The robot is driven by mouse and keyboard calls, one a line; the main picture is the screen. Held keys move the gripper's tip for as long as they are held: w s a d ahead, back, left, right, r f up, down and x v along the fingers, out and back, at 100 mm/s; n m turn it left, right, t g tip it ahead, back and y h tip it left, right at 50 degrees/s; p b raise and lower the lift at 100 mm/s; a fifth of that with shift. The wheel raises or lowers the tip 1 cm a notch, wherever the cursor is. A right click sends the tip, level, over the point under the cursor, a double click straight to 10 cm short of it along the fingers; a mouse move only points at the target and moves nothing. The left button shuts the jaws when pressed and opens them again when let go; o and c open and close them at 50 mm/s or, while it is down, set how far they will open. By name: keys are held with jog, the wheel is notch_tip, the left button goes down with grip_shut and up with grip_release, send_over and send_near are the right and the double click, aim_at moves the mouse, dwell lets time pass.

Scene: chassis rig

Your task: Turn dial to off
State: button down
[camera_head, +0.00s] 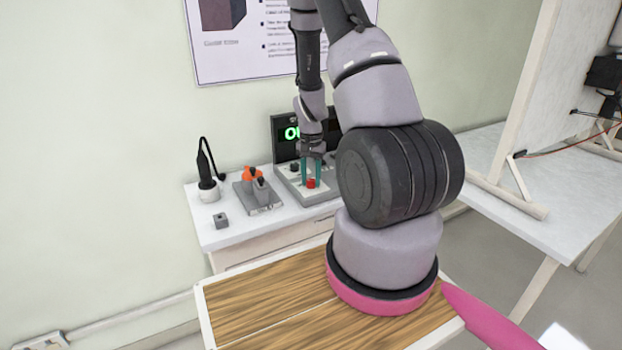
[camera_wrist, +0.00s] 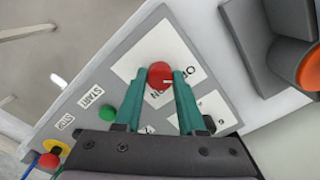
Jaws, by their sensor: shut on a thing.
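The dial (camera_wrist: 160,75) is a round red knob with a pale pointer mark, on a white label plate of a grey control panel (camera_wrist: 62,112). In the wrist view my gripper (camera_wrist: 160,78) has its green fingers shut on the dial, one on each side. The fingers partly cover the printed labels, so I cannot read fully which position the mark faces. In the head view the red dial (camera_head: 311,183) sits low between the fingers of my gripper (camera_head: 312,176) on the white bench.
Green button (camera_wrist: 107,114) and a yellow-ringed red button (camera_wrist: 48,160) are on the same panel. In the head view a lit display (camera_head: 291,133) stands behind it. A grey stand with orange part (camera_head: 250,174) and a black-handled tool in a white cup (camera_head: 208,190) are left.

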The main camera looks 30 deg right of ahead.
jog(key=c, duration=0.5)
grip_release()
jog(key=shift+r, duration=0.15)
notch_tip(320, 180, up, 10)
jog(key=shift+r, duration=0.25)
notch_tip(320, 180, up, 10)
jog(key=t, duration=0.2)
send_over(311, 180)
jog(key=s+a, duration=0.1)
jog(key=a, duration=0.3)
jog(key=s+a+r+n+t+y, duration=0.1)
jog(key=s+a+r, duration=0.1)
jog(key=r, duration=0.3)
jog(key=s+a+r+n, duration=0.1)
jog(key=s+a+r, duration=0.15)
jog(key=r, duration=0.25)
jog(key=s+a+r+n+t+y, duration=0.1)
jog(key=s+a+r+t, duration=0.3)
jog(key=s+r, duration=0.6)
jog(key=s+a+n, duration=0.1)
jog(key=s, duration=0.3)
jog(key=shift+r, duration=0.25)
